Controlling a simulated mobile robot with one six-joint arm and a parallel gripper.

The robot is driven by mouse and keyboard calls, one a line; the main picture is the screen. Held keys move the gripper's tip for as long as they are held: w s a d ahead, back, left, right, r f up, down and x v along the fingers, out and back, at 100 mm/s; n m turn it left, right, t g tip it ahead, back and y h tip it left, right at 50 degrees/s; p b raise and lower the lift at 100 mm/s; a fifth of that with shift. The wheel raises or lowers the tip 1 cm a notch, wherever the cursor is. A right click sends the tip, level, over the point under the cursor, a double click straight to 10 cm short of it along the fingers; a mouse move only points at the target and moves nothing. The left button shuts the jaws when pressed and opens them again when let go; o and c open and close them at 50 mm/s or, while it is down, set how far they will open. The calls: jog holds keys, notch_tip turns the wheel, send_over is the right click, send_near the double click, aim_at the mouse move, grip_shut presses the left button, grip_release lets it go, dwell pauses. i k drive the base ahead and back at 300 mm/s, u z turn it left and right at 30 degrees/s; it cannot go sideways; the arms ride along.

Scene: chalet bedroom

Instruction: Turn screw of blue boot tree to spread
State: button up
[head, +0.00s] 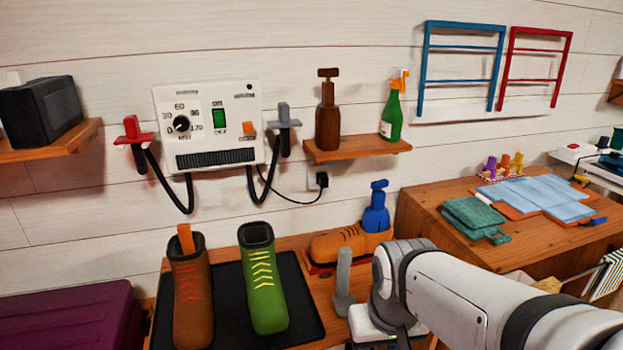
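The blue boot tree (376,218) stands upright at the right end of an orange-brown boot (340,244) near the wall. Its lower part is hidden, apparently inside the boot. My white arm enters from the lower right and bends downward in front of the boot. My gripper's fingers cannot be made out with certainty. A grey upright piece (343,275) beside my wrist may be part of the gripper or a separate tool. I see no contact with the blue tree.
A brown boot (192,300) and a green boot (263,285) stand on a black mat (303,315) to the left. A control box (210,125) with hanging cables is on the wall. A shelf (358,148) holds two bottle-shaped items. A wooden cabinet (420,205) stands right.

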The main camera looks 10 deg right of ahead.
aim_at(378, 185)
jog(key=u, duration=1.3)
jog(key=k, duration=1.1)
jog(key=z, duration=1.9)
jog(key=i, duration=1)
jog(key=z, duration=0.1)
